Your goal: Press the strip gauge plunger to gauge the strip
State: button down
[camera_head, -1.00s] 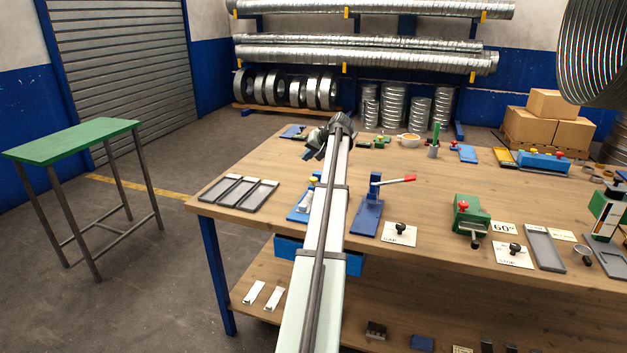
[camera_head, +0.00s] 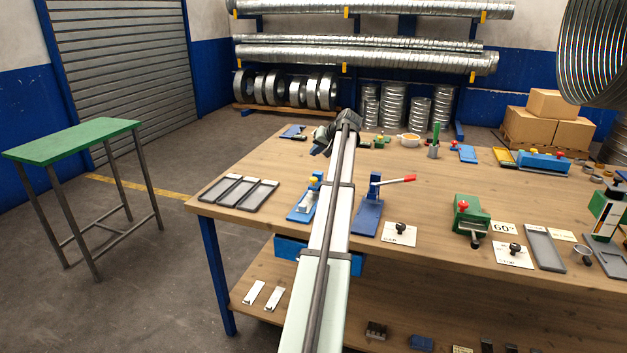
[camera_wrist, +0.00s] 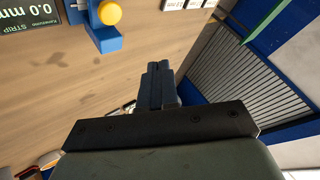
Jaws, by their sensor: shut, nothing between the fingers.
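In the wrist view, the strip gauge shows at the top left as a blue body (camera_wrist: 108,38) with a round yellow plunger knob (camera_wrist: 109,13). Beside it a dark display (camera_wrist: 28,20) reads "0.0 mm" and "STRIP". The top of the gauge is cut off by the picture edge. My gripper (camera_wrist: 160,67) is shut and empty, with its tips apart from the knob, below and right of it in the picture. In the head view, a blue device with a yellow top (camera_head: 313,181) stands left of my arm, partly covered by it.
Grey trays (camera_head: 238,192) lie at the bench's left end. A blue device with a red-handled lever (camera_head: 395,180) stands just right of my arm. A green device with a red knob (camera_head: 468,215) is farther right. Bare bench top lies between the trays and the yellow-topped device.

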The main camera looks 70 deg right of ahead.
aim_at(316, 179)
jog(key=shift+f, duration=3.8)
jog(key=shift+f, duration=0.2)
jog(key=shift+f, duration=0.25)
jog(key=shift+f, duration=0.8)
jog(key=shift+r, duration=0.15)
dwell(0.4)
jog(key=shift+r, duration=1.1)
jog(key=shift+r, duration=0.1)
jog(key=shift+r, duration=2.4)
